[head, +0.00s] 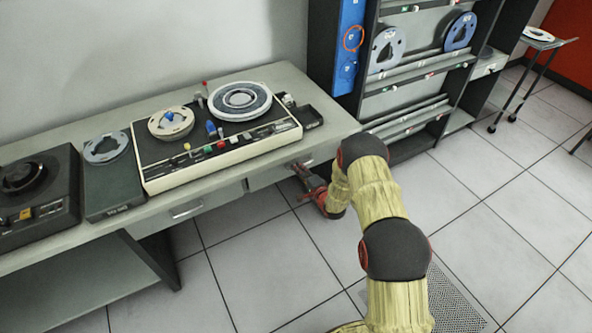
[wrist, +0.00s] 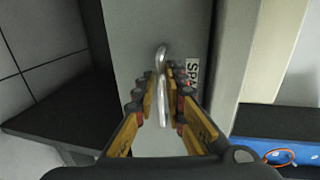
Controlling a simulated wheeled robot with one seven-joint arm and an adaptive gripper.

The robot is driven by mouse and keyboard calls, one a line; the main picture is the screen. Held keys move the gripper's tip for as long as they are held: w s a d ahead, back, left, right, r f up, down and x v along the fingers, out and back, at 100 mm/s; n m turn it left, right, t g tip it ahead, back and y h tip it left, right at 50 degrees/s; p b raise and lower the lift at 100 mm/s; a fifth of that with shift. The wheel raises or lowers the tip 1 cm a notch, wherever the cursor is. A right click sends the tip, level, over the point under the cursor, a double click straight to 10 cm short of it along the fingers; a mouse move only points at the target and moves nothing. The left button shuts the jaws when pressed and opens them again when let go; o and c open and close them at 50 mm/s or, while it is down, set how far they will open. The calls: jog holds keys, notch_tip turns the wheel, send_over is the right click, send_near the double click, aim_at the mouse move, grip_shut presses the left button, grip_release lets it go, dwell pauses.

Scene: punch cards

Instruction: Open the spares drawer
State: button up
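The spares drawer (head: 268,175) is the right one of two grey drawers under the tabletop and appears shut. In the wrist view its grey front (wrist: 130,30) carries a label (wrist: 192,74) reading "SPA", the rest hidden by a finger. Its silver bar handle (wrist: 162,60) stands out between my fingers. My gripper (head: 300,172) is at the drawer front, with a finger on each side of the handle. It also shows in the wrist view (wrist: 161,92), where the fingers look apart with small gaps beside the handle. In the head view my gripper hides the handle.
A tape deck (head: 215,135) with two reels stands on the grey table (head: 55,145) above the drawers. The left drawer (head: 190,208) is shut. A dark shelf rack (head: 405,80) stands close to the right. The tiled floor in front of the table is clear.

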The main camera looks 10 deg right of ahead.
jog(key=shift+x, duration=1)
grip_shut()
jog(key=shift+s, duration=0.15)
